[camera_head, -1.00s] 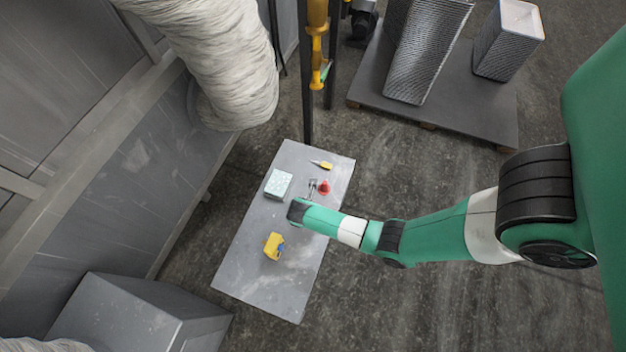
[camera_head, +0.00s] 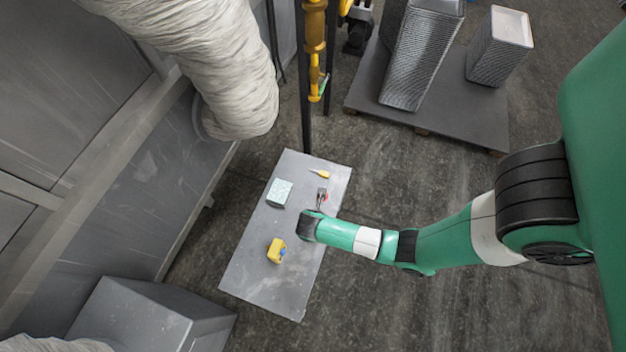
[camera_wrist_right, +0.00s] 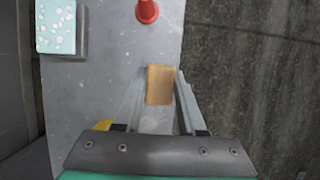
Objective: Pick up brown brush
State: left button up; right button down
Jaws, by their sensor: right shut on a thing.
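The brown brush (camera_wrist_right: 160,86) shows in the right wrist view as a small tan-brown block, with its lower part between my fingers. My right gripper (camera_wrist_right: 159,80) is shut on it, one finger on each side. In the head view my right gripper (camera_head: 321,197) is over the right part of the grey table (camera_head: 250,270). The brush is too small to make out clearly there. I cannot tell whether it touches the table. My left gripper is not in view.
A red cone-like thing (camera_wrist_right: 147,11) stands beyond the brush. A pale speckled sponge-like block (camera_head: 279,192) lies left of the gripper. A yellow-handled tool (camera_head: 320,173) and a yellow thing (camera_head: 277,250) also lie on the table. The table's front is clear.

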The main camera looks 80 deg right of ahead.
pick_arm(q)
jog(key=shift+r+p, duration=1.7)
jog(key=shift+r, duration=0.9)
pick_arm(e)
jog(key=s+a+r, duration=0.4)
jog(key=s+a, duration=0.2)
jog(key=s, duration=0.1)
jog(key=shift+r, duration=0.25)
